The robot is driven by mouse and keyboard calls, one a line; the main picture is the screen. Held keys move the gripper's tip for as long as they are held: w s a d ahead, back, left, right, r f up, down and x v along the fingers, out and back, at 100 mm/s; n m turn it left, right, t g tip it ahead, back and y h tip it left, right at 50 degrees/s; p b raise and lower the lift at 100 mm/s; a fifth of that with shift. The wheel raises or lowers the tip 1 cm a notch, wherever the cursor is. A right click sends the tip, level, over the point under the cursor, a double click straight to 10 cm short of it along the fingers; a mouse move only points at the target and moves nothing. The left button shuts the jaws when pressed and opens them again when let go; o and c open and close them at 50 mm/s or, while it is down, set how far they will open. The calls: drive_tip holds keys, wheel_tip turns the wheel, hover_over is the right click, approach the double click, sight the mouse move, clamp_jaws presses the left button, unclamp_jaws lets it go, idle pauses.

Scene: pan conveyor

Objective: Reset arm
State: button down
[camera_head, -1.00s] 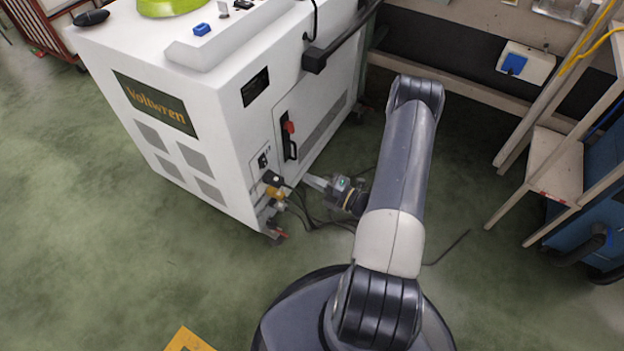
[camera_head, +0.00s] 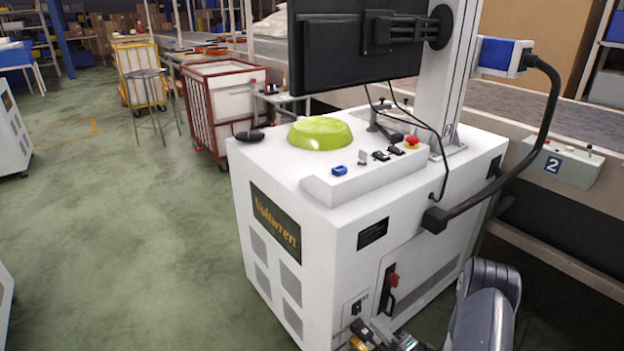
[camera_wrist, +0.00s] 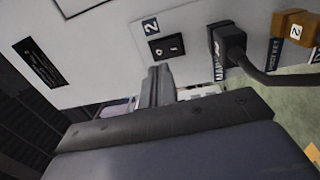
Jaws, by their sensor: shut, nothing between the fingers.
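My gripper shows in the wrist view (camera_wrist: 158,85), with its fingers shut and empty. Its tips are close to the white cabinet's lower panel, just below a black rocker switch (camera_wrist: 166,46) beside a label "2". I cannot tell whether they touch the panel. In the head view only part of the gripper and wrist shows at the bottom edge, in front of the white Voltwren cabinet (camera_head: 345,265). My arm's elbow rises at the bottom right; the rest of the arm is below the frame.
In the wrist view, a black plug with a cable (camera_wrist: 230,42) and an orange connector (camera_wrist: 294,24) sit right of the switch. A green bowl-like object (camera_head: 320,132) and a monitor (camera_head: 350,45) top the cabinet. A conveyor (camera_head: 575,115) runs behind. Green floor is open at left.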

drive_tip(key=shift+f+p+v, duration=0.1)
drive_tip(key=shift+p+v, duration=0.1)
drive_tip(key=shift+v, duration=0.75)
drive_tip(key=shift+f+p+v, duration=0.15)
drive_tip(key=shift+v, duration=0.8)
